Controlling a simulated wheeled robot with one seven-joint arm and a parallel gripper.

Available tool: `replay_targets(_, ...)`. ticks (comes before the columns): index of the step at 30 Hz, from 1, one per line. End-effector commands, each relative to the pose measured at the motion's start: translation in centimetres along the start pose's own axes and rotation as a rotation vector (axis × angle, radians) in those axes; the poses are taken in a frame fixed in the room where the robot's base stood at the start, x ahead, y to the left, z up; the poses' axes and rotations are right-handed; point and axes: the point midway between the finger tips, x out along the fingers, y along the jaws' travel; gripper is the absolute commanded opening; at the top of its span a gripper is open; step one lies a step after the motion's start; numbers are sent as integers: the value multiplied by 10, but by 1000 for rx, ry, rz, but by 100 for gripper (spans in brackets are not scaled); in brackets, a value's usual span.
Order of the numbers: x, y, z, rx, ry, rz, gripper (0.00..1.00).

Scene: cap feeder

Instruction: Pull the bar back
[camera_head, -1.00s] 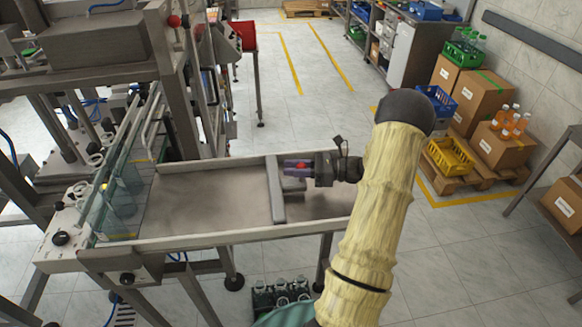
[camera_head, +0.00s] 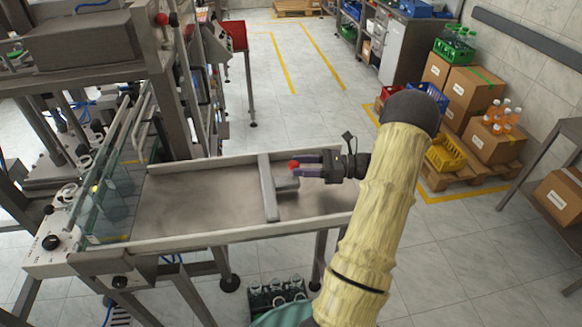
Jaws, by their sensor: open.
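The grey metal bar (camera_head: 268,190) stands across the feeder tray (camera_head: 195,240), right of its middle. A short grey handle (camera_head: 287,184) sticks out from the bar's right side. My gripper (camera_head: 296,168) is open over the right part of the tray, with its dark fingers pointing left toward the bar. The fingertips are close to the handle and appear slightly beyond it; I cannot tell whether they touch it. A small red spot shows at the fingertips; I cannot tell what it is.
The tray floor left of the bar is empty. Clear guard panels (camera_head: 112,200) and a control box (camera_head: 50,245) stand at the left end. A bottle crate (camera_head: 277,295) is on the floor below. Cardboard boxes (camera_head: 490,145) stand at the right.

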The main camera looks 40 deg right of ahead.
Motion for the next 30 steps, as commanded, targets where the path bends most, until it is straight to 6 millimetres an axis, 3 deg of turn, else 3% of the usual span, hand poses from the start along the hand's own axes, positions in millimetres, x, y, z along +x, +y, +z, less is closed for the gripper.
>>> replay_targets(9, -67, -1, -2, -2, 1, -5, 50)
replay_targets(18, -120, -1, -2, -1, 1, -3, 50)
replay_targets(23, -133, 0, -1, -1, 1, -2, 50)
replay_targets(30, -134, 0, 0, 0, 1, -1, 50)
